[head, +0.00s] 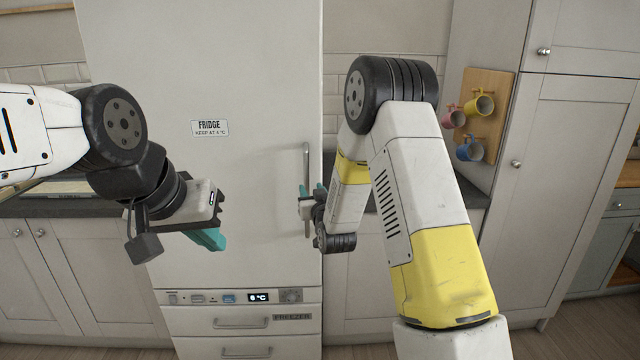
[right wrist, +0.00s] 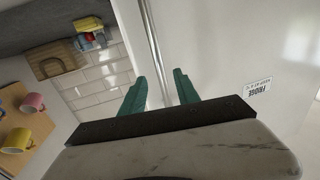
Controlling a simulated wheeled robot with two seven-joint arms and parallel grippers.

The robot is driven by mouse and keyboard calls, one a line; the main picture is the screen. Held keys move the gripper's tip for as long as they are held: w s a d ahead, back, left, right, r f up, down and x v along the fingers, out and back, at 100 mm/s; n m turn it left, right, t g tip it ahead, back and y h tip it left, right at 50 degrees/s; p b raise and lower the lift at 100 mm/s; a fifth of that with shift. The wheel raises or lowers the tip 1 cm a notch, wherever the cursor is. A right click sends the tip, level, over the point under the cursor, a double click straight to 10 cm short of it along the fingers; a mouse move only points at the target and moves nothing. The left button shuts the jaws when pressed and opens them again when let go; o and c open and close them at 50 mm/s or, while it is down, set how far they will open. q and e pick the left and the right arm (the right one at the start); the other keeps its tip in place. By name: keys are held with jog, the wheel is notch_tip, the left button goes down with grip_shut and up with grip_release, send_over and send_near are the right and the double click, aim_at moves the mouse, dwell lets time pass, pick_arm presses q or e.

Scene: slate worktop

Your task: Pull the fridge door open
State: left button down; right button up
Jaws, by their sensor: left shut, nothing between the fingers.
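The fridge door (head: 240,80) is a tall pale panel, closed, with a "FRIDGE KEEP AT 4°C" label (head: 210,128). Its vertical metal handle (head: 306,160) is near the door's right edge. My right gripper (head: 311,190) is at the handle's middle height. In the right wrist view its two teal fingers (right wrist: 160,88) are apart, one on each side of the handle (right wrist: 152,35), with gaps visible. My left gripper (head: 210,238) is shut and empty in front of the door's left part, away from the handle. My right forearm hides some of the area right of the fridge.
Below the door are a control strip (head: 260,297) reading 6 °C and freezer drawers (head: 240,322). Cabinets and counters stand on both sides. A wooden board with mugs (head: 490,90) hangs on the right. The space before the door's upper part is clear.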

aim_at(307, 181)
jog(key=w, duration=0.2)
jog(key=w+a, duration=0.1)
jog(key=w, duration=0.4)
jog(key=shift+w+a, duration=0.25)
jog(key=shift+w, duration=0.05)
grip_shut()
dwell(1.2)
